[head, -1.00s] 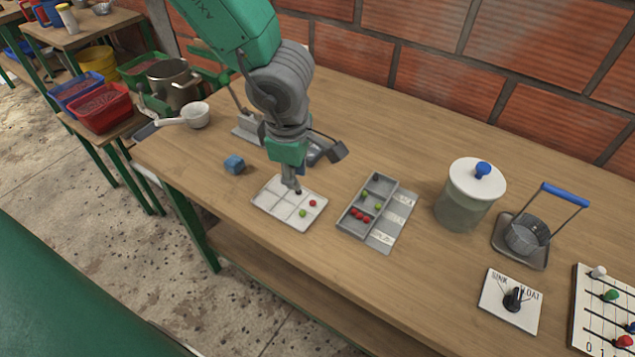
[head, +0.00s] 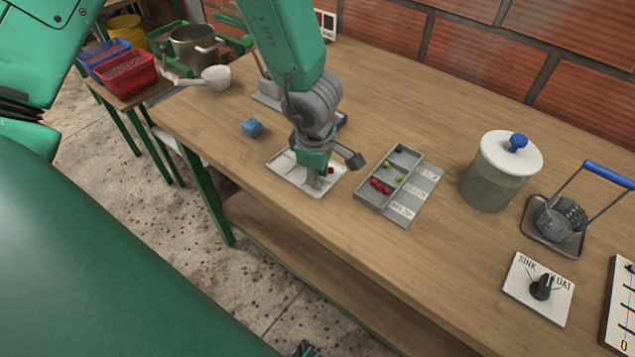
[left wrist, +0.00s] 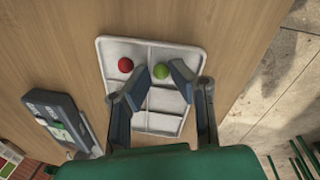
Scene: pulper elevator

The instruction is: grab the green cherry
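A green cherry (left wrist: 162,71) lies in a compartment of the white tray (left wrist: 180,123), with a red cherry (left wrist: 125,65) in the neighbouring one. In the left wrist view my left gripper (left wrist: 162,76) is open, its two fingertips apart on either side of the green cherry with gaps showing. In the head view my left gripper (head: 317,182) points down over the white tray (head: 287,172) and mostly hides the green cherry. The red cherry (head: 331,170) shows just beside the fingers. I do not make out my right gripper.
A grey labelled sorting tray (head: 415,192) holding red and green cherries stands right of the white tray. A lidded jar (head: 492,180), a wire basket (head: 560,222) and a sink/float dial (head: 540,288) stand further right.

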